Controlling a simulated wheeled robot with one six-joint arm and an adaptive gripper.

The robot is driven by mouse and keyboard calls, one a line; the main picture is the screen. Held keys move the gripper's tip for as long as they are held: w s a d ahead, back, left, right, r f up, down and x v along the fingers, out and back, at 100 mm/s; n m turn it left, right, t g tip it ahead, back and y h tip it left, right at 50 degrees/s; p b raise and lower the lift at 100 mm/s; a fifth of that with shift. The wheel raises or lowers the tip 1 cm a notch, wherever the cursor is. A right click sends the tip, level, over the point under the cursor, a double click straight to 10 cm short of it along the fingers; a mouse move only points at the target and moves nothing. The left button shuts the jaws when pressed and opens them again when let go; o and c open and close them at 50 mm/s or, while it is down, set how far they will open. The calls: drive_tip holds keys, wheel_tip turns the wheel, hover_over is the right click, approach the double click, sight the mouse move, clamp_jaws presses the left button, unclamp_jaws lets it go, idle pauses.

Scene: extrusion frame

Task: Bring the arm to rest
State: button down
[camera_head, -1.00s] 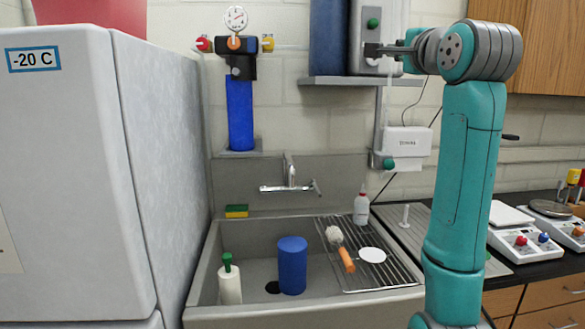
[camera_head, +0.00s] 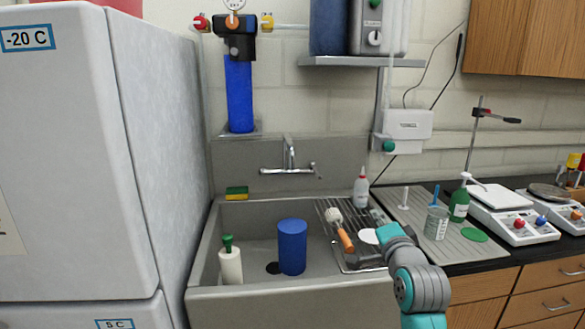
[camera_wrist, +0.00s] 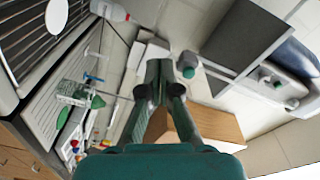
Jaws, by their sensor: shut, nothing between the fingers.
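My arm is folded low at the lower right of the head view, in front of the sink's right edge and the drainboard. My gripper shows clearly in the wrist view (camera_wrist: 160,78), with its fingers together and nothing between them. In the head view the dark gripper parts are small and overlap the drying rack (camera_head: 330,214), so I cannot tell whether they touch it.
The sink (camera_head: 225,215) holds a blue cylinder (camera_head: 292,247) and a white bottle with a green top (camera_head: 230,262). A brush (camera_head: 340,230) lies on the rack. A beaker (camera_head: 436,223) and green bottle (camera_head: 460,203) stand right of my arm. A freezer (camera_head: 80,170) borders the left.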

drive_tip(key=s+f+n+g, duration=0.1)
drive_tip(key=s+f, duration=0.5)
drive_tip(key=f, duration=0.3)
drive_tip(key=s+f+n, duration=0.2)
drive_tip(key=s+f, duration=0.4)
drive_tip(key=f, duration=0.4)
drive_tip(key=s+a+f+n, duration=0.1)
drive_tip(key=s+f, duration=0.4)
drive_tip(key=s, duration=0.3)
drive_tip(key=s+f+n, duration=0.1)
drive_tip(key=s+f, duration=0.4)
drive_tip(key=s, duration=0.2)
drive_tip(key=s+r+n+g, duration=0.1)
drive_tip(key=s+n, duration=0.6)
drive_tip(key=s, duration=2.6)
drive_tip(key=shift+s+a+g+h, duration=0.3)
drive_tip(key=shift+a+g, duration=0.15)
drive_tip(key=shift+g, duration=0.25)
